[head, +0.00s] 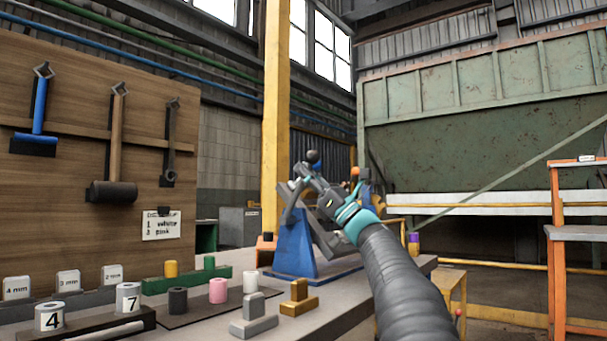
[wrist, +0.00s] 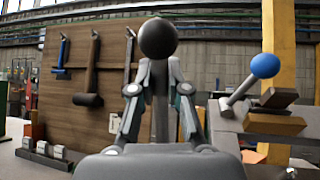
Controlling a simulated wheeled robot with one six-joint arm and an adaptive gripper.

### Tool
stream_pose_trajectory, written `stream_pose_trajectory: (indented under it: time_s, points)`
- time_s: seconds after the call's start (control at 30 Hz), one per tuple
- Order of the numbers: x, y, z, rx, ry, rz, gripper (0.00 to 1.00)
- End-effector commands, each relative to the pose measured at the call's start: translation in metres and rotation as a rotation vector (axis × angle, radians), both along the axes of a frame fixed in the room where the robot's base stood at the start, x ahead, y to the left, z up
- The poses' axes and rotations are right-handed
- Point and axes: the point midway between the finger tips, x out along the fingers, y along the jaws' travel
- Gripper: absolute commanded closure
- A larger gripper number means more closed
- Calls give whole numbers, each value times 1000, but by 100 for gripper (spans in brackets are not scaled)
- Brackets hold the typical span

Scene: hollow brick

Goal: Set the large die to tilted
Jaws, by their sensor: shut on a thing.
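A lever with a black ball knob (wrist: 158,38) stands up in the wrist view. Its grey shaft (wrist: 160,108) runs down between my fingers. My gripper (wrist: 159,85) is shut on this shaft below the knob. In the head view, my gripper (head: 314,178) is at the top of a blue stand (head: 293,243) on the bench, with the black knob (head: 313,157) above the fingers. The grey mechanism on the stand is partly hidden by my arm. I cannot tell which part is the large die. The lever's foot is hidden by my gripper body.
A second lever with a blue ball (wrist: 265,66) is at the right in the wrist view. A tool board (head: 95,150) stands at the left. Cylinders marked 4 (head: 50,316) and 7 (head: 129,298), and several coloured pieces, stand on the bench (head: 330,312). A yellow post (head: 275,120) rises behind.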

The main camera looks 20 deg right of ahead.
Motion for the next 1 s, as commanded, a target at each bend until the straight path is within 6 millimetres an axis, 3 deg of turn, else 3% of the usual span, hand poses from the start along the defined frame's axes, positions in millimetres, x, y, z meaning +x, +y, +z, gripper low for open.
stream_pose_trajectory:
  time_s: [0.17,0.2,0.3,0.73,1.0]
  points:
    - [0,-1,1,2,-1,-1,100]
    - [0,-1,1,2,-1,-1,78]
    - [0,-1,1,3,0,-1,59]
    - [-4,-5,-5,2,1,-1,59]
    - [-27,-31,-38,4,3,-4,59]
